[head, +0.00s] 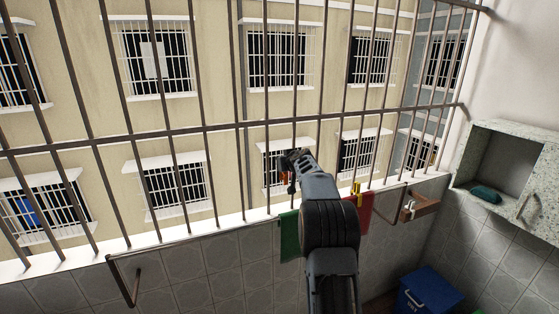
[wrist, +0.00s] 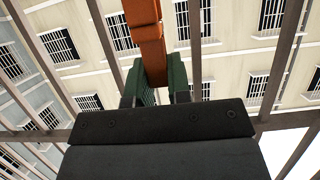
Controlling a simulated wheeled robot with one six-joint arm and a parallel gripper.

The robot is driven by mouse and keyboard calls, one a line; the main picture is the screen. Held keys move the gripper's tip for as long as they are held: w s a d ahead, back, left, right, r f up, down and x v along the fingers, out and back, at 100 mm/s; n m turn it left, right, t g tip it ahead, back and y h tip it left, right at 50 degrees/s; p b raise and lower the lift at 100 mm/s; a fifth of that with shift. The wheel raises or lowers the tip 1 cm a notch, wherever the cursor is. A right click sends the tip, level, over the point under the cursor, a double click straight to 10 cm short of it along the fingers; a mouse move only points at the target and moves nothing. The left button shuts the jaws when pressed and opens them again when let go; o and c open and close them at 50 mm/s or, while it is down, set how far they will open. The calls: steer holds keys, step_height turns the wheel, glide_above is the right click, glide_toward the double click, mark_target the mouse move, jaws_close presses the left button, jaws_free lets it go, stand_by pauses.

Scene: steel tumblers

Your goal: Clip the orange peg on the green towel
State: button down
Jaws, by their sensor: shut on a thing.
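The orange peg (wrist: 150,45) is held between the two green-faced fingers of my gripper (wrist: 157,82) in the wrist view. In the head view the peg (head: 284,180) is a small orange patch beside my gripper (head: 290,174), mostly hidden by my wrist. The green towel (head: 289,236) hangs over the rail below the window ledge, and my arm covers its right part. My gripper is above the towel, with the peg apart from it. The wrist view does not show the towel.
A red towel (head: 366,208) with a yellow peg (head: 357,188) hangs to the right of my arm. A wooden box (head: 422,206) is on the rail's right. Window bars (head: 245,170) stand behind. A blue bin (head: 428,293) and a wall cabinet (head: 507,150) are at right.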

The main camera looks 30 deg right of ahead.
steer(key=shift+s+a+r, duration=0.1)
steer(key=shift+s+r, duration=0.05)
steer(key=shift+s, duration=0.8)
steer(key=s+a+f+b, duration=0.15)
steer(key=s+b, duration=0.25)
steer(key=s, duration=1)
steer(key=shift+a+f+b, duration=0.15)
steer(key=shift+f+b, duration=0.55)
steer(key=shift+f, duration=0.35)
steer(key=shift+a+f+b, duration=0.1)
steer(key=shift+f+b, duration=0.6)
steer(key=shift+f, duration=0.35)
steer(key=c, duration=1)
jaws_free()
